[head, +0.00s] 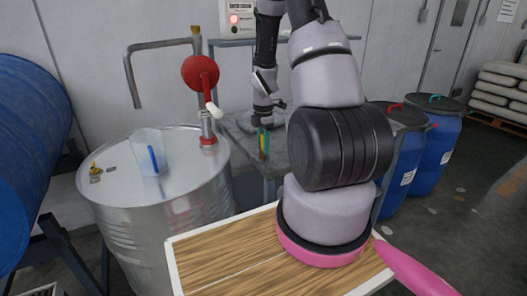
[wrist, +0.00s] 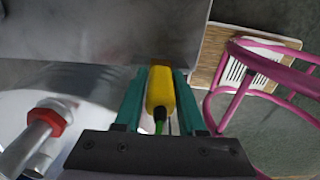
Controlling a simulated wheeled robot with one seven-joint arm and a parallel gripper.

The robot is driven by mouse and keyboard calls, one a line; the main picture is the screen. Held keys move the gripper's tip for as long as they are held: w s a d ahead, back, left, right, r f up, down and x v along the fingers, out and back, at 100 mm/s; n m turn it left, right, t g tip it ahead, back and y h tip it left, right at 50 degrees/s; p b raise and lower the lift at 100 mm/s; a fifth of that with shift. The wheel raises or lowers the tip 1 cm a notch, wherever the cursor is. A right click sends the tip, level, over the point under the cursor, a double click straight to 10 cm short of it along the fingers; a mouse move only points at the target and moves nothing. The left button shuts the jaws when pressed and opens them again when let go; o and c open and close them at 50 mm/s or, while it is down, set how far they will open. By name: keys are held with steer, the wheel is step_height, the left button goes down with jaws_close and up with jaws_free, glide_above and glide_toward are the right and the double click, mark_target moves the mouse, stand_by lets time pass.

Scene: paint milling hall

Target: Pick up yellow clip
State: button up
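The yellow clip (wrist: 161,92) is a long yellow body with an orange-brown far end and a green cable at its near end. In the wrist view it lies between the two teal fingers of my gripper (wrist: 160,85), which press close along both its sides. In the head view my gripper (head: 264,143) points down at the left edge of the grey table, beside the drum, with a little yellow showing at the fingers. Whether the clip touches anything beyond the fingers cannot be told.
A steel drum (head: 150,225) stands left of the gripper, with a clear beaker (head: 147,150) and a red-handled pump (head: 201,75) on top. The grey table (head: 245,125) is behind. Blue barrels (head: 437,140) stand at the right, and a wooden board (head: 225,250) is in front.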

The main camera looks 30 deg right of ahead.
jaws_close()
step_height(320, 180, up, 10)
steer(key=shift+r, duration=0.1)
stand_by(0.7)
